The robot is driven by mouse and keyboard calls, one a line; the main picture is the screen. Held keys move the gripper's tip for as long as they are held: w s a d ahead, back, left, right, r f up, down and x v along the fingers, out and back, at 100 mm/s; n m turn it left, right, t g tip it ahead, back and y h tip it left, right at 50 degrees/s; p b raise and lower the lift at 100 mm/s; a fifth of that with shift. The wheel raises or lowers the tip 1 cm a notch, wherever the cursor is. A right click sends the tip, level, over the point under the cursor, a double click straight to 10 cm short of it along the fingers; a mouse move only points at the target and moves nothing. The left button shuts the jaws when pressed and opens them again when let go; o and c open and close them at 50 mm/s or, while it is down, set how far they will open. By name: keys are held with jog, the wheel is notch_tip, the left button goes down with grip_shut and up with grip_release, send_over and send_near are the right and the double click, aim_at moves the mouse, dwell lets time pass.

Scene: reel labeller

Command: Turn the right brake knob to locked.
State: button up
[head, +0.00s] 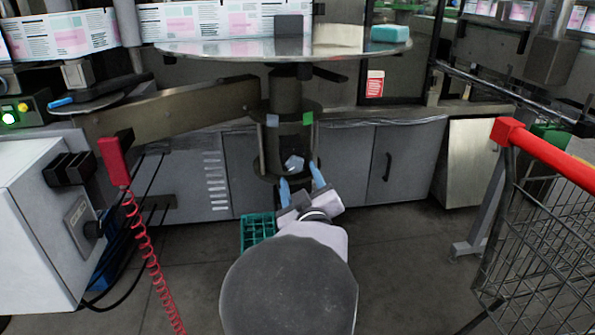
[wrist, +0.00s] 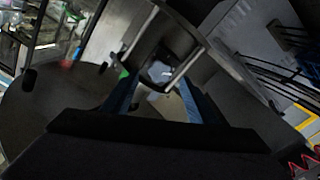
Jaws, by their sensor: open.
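A pale grey faceted knob (head: 293,163) sits low on the front of the dark spindle column (head: 287,135), under the round reel table. I take it for the right brake knob, though no label is readable. A green tag (head: 307,118) is at the upper right of the column and a grey tag (head: 272,120) at the upper left. My gripper (head: 301,180) is open, its blue fingers apart just below and in front of the knob. In the wrist view the knob (wrist: 160,73) shows between the fingers, without clear contact. Its exact turn position is hard to read.
The round reel table (head: 250,48) overhangs the column. A metal bar (head: 175,110) runs to its left. A green crate (head: 257,230) is on the floor beside my arm. A white control box (head: 35,225) with a red coiled cord stands left, a wire cart (head: 545,225) right.

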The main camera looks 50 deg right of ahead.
jog(key=shift+v, duration=1.25)
